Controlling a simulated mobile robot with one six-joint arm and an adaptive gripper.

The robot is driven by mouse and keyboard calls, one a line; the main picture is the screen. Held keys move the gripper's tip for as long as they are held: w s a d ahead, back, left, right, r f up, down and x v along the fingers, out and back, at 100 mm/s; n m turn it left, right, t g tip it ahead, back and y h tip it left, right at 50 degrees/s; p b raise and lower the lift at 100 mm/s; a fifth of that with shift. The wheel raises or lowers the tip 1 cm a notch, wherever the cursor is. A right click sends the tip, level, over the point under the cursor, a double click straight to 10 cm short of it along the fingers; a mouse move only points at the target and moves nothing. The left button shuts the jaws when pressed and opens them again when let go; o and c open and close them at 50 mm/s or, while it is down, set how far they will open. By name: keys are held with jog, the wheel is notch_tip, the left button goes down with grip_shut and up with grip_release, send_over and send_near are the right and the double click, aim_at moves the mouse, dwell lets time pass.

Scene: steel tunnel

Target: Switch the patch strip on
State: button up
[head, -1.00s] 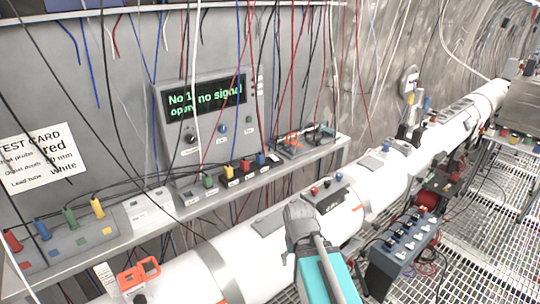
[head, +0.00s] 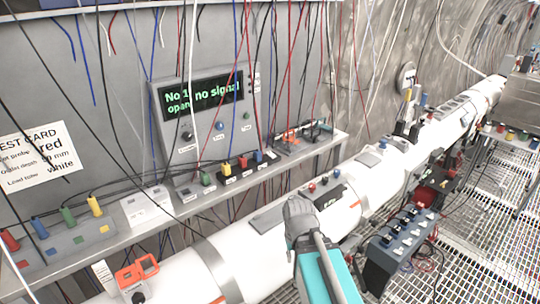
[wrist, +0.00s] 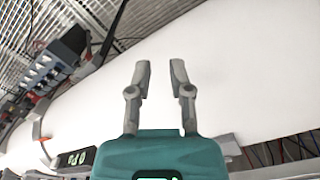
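My gripper (head: 297,208) hangs over the white pipe in the head view. In the wrist view my gripper (wrist: 160,72) is open, its two grey fingers apart with only the white pipe surface behind them. A blue-grey box with several black knobs or plugs (head: 402,241) sits right of the pipe, clear of my gripper; it also shows at the left of the wrist view (wrist: 42,72). A shelf strip with coloured plugs (head: 232,172) lies below the display. I cannot tell for sure which of these is the patch strip, nor any switch position.
The display panel (head: 205,100) reads "No 1 no signal" and "open". A test card (head: 38,153) hangs at left, above a box with coloured plugs (head: 70,243). The white pipe (head: 262,238) carries an orange-framed device (head: 138,272). Many cables hang down.

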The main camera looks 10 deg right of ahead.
grip_shut()
dwell(0.9)
jog(key=shift+s+f, duration=0.1)
